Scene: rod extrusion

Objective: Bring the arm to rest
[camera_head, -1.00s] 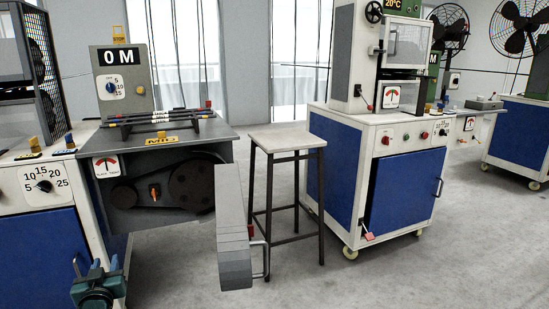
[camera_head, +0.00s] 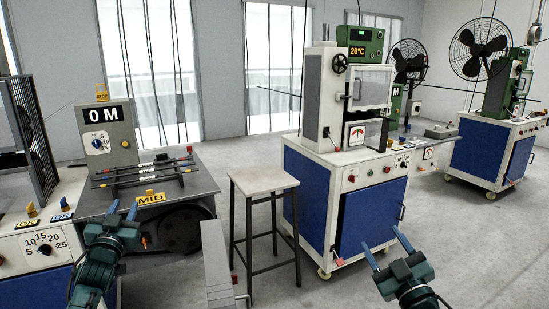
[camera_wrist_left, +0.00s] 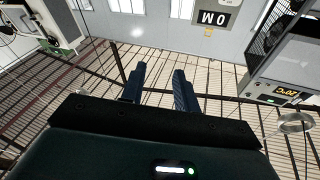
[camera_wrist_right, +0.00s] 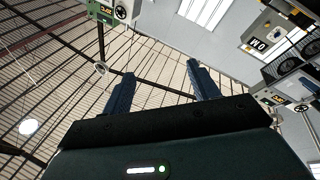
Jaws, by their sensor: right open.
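My left gripper (camera_head: 122,210) is raised in front of the left machine's grey table in the head view, its blue fingers pointing up. In the left wrist view its fingers (camera_wrist_left: 157,80) stand apart with nothing between them, less wide than the right pair. My right gripper (camera_head: 384,242) is in front of the blue cabinet at the lower right, fingers apart and pointing up. The right wrist view shows the same open, empty fingers (camera_wrist_right: 161,70). Both wrist cameras look up toward the ceiling. Most of both arms is out of view.
Several dark rods (camera_head: 145,170) lie on the left machine's table, above a yellow MID sign (camera_head: 151,199). A stool (camera_head: 263,180) stands between that machine and the white-and-blue cabinet machine (camera_head: 312,190). A grey trough-like part (camera_head: 216,265) juts forward below the table. Open floor lies at the right.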

